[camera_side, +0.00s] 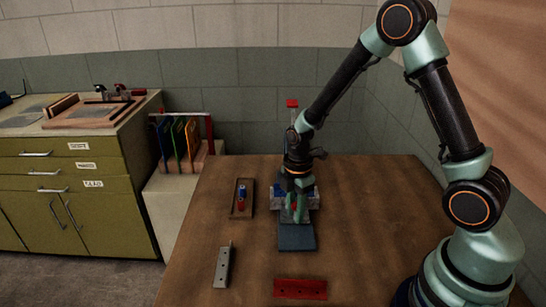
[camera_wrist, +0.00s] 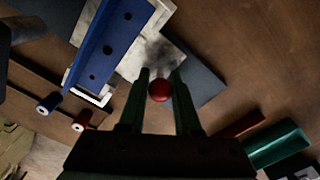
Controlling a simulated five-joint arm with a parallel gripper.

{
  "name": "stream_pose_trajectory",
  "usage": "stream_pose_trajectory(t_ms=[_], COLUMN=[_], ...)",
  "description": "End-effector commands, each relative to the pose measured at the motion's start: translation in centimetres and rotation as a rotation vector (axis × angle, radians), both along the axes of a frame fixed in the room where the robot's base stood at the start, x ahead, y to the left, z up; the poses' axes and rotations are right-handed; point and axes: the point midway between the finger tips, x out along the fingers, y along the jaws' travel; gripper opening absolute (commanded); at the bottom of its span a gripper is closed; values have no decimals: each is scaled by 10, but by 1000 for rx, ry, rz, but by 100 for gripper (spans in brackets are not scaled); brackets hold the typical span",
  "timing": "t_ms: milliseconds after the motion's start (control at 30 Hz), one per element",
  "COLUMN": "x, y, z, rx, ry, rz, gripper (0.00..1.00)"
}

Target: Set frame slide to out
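The slide fixture shows in the side view as a pale block with a blue angled part (camera_side: 311,196) and a dark slate plate (camera_side: 296,237) in front. The wrist view shows the blue part with holes (camera_wrist: 113,42) at upper left and the slate plate (camera_wrist: 203,77) to the right. A round red knob (camera_wrist: 160,91) sits between the fingers of my gripper (camera_wrist: 159,75). In the side view my gripper (camera_side: 297,208) points down over the fixture. The slide's rail and markings are hidden or too small to read.
A wooden tray (camera_side: 241,211) with a red and a blue piece lies left of the fixture. A grey angle bracket (camera_side: 223,265) and a red bracket (camera_side: 300,289) lie at the front. The table (camera_side: 375,210) is clear to the right. A rack of coloured panels (camera_side: 179,143) stands at left.

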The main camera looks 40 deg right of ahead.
Motion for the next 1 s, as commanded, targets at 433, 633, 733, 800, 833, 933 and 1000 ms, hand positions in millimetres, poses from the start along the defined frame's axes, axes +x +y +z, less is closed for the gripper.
stream_pose_trajectory(t_ms=[433, 633, 733, 800, 833, 933, 1000], x=[0, 0, 0, 0, 0, 0, 0], y=[0, 0, 0, 0, 0, 0, 0], z=[0, 0, 1, 1, 1, 1, 1], rx=[0, 0, 0, 0, 0, 0, 0], ry=[0, 0, 0, 0, 0, 0, 0], rz=[0, 0, 0, 0, 0, 0, 0], gripper=[0, 0, 0, 0, 0, 0, 0])
